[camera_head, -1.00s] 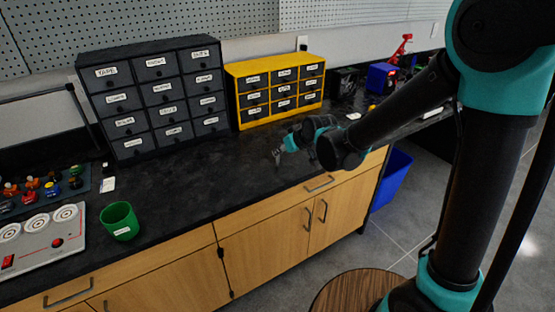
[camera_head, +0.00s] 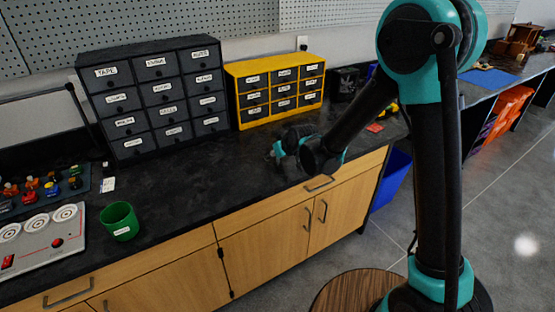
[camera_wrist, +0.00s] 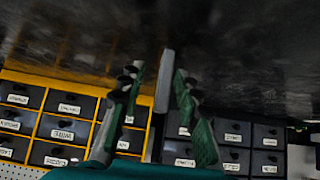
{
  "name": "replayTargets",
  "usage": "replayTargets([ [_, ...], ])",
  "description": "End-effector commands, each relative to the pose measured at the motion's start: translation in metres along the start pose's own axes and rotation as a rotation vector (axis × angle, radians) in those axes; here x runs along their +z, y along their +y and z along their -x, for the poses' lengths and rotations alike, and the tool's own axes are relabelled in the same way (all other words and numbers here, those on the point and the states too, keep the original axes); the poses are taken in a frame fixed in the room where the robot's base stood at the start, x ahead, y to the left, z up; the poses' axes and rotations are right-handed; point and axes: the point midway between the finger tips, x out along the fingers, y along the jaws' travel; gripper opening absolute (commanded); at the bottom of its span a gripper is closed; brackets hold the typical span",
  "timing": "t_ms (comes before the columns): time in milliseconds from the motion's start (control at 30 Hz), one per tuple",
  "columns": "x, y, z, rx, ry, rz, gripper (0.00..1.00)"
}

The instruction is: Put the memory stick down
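My gripper (camera_head: 270,156) is low over the black worktop (camera_head: 235,168), in front of the yellow drawer cabinet. The wrist view shows its two green-padded fingers (camera_wrist: 160,70) spread apart. A slim light grey stick (camera_wrist: 165,78), which looks like the memory stick, is between them. It is nearer the right finger, with a dark gap on its left and a thin one on its right. I cannot tell whether the stick touches the worktop. In the head view the stick is too small or hidden to make out.
A black drawer cabinet (camera_head: 160,100) and a yellow one (camera_head: 278,91) stand along the back. A green cup (camera_head: 120,222) and a panel with round dials (camera_head: 38,238) are at the left. The worktop between cup and gripper is clear.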

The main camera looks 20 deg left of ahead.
Motion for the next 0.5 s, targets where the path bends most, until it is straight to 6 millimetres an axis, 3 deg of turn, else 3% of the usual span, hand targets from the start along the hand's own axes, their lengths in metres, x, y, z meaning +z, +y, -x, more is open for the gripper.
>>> replayTargets([
  [233,0.0001,-0.0001,-0.0012,0.0,0.0,0.0,0.33],
  [500,0.0,-0.0001,-0.001,0.0,0.0,0.0,0.01],
])
